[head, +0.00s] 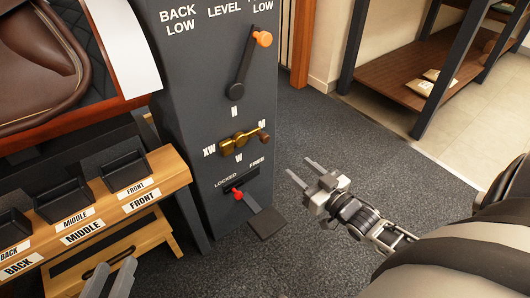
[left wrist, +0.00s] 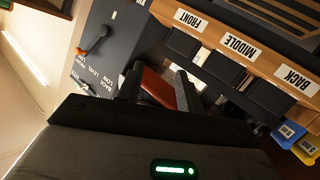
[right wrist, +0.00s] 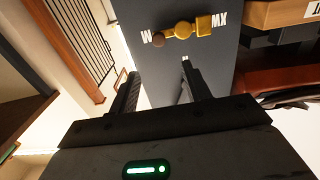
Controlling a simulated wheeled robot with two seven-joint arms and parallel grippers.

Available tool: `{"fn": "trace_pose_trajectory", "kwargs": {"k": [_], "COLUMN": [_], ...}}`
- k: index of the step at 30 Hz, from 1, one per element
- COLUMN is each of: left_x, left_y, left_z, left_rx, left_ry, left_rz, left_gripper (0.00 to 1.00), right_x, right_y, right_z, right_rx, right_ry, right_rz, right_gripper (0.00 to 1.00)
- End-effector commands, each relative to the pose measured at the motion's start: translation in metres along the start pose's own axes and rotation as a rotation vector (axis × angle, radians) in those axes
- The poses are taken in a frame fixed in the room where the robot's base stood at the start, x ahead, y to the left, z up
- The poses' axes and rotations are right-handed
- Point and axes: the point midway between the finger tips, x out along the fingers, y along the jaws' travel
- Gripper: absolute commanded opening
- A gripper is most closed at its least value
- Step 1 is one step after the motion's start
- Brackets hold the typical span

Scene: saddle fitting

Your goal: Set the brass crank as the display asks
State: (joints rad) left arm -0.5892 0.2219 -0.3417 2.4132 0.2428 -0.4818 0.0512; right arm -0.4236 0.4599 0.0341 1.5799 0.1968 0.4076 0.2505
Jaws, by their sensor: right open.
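The brass crank (head: 238,139) is on the front of a dark grey column, among the letters N, W, XW and a partly hidden one at right. Its arm lies nearly level and its dark brown knob (head: 264,138) is at the right end. The crank shows upside down in the right wrist view (right wrist: 182,28). My right gripper (head: 298,168) is open and empty, to the right of the column and apart from the crank. My left gripper (head: 110,280) is open and empty at the bottom left, near the wooden rack. I see no display I can read as such.
Above the crank is a black lever with an orange knob (head: 263,39); below it is a red-knobbed lever (head: 238,194) marked LOCKED and FREE. A wooden rack (head: 165,176) with black bins stands left.

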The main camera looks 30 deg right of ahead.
Motion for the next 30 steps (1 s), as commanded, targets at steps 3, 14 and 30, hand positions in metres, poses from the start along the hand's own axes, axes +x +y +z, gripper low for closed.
{"fn": "trace_pose_trajectory", "kwargs": {"k": [3,14,30], "left_x": [0.001,0.004,0.006], "left_y": [0.001,0.007,0.011], "left_z": [0.001,-0.002,-0.026], "left_rx": [-0.010,-0.105,-0.139], "left_ry": [0.010,0.074,0.222], "left_rz": [0.009,0.063,0.129], "left_gripper": [0.36,0.36,0.36], "right_x": [0.010,0.081,0.157], "right_y": [0.003,0.003,0.002], "right_z": [0.001,0.002,0.000], "right_rx": [-0.001,-0.002,-0.002], "right_ry": [0.012,0.012,0.006], "right_rz": [0.001,0.001,0.001], "right_gripper": [0.48,0.48,0.48]}}
